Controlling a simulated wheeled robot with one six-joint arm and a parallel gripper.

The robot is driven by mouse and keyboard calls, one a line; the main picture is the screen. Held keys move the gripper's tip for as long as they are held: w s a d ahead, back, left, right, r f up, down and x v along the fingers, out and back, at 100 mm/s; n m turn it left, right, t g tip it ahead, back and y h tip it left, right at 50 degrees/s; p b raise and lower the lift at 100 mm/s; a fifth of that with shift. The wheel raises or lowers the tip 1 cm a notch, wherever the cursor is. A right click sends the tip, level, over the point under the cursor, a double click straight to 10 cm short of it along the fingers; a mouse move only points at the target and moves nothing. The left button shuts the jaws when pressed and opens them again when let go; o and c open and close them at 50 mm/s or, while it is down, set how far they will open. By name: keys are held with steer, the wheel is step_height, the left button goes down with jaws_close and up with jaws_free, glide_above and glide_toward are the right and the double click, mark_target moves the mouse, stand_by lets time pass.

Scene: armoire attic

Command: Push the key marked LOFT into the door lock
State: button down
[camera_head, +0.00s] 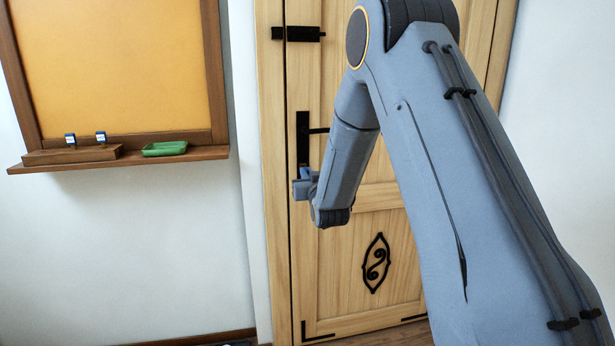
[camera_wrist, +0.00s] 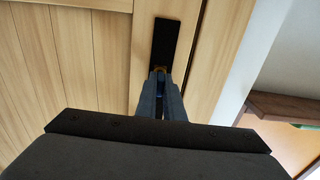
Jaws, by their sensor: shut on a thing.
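The wooden door (camera_head: 340,240) is closed, with a tall black lock plate (camera_head: 303,135) near its left edge. The plate also shows in the wrist view (camera_wrist: 165,40), straight ahead of my fingers. My gripper (camera_head: 304,184) is at the lower end of the plate. In the wrist view my gripper (camera_wrist: 160,97) is shut on a key (camera_wrist: 160,81), of which only a little blue shows between the fingers. A small brass-coloured bit shows at the fingertips against the plate. The key's marking and how deep it sits in the lock are hidden.
Two blue-tagged keys (camera_head: 86,138) stand in a wooden rack (camera_head: 70,155) on the ledge (camera_head: 200,154) at left. A green tray (camera_head: 164,149) lies beside the rack. The white wall between is clear.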

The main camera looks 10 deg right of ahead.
steer(key=shift+w, duration=0.6)
steer(key=c, duration=1.8)
jaws_free()
steer(key=s, duration=0.7)
steer(key=shift+s, duration=0.4)
steer(key=s+g+p, duration=1.1)
steer(key=s+g, duration=0.7)
steer(key=s, duration=2.6)
steer(key=shift+s+a+f, duration=0.2)
steer(key=shift+s+f, duration=0.1)
steer(key=shift+f, duration=0.15)
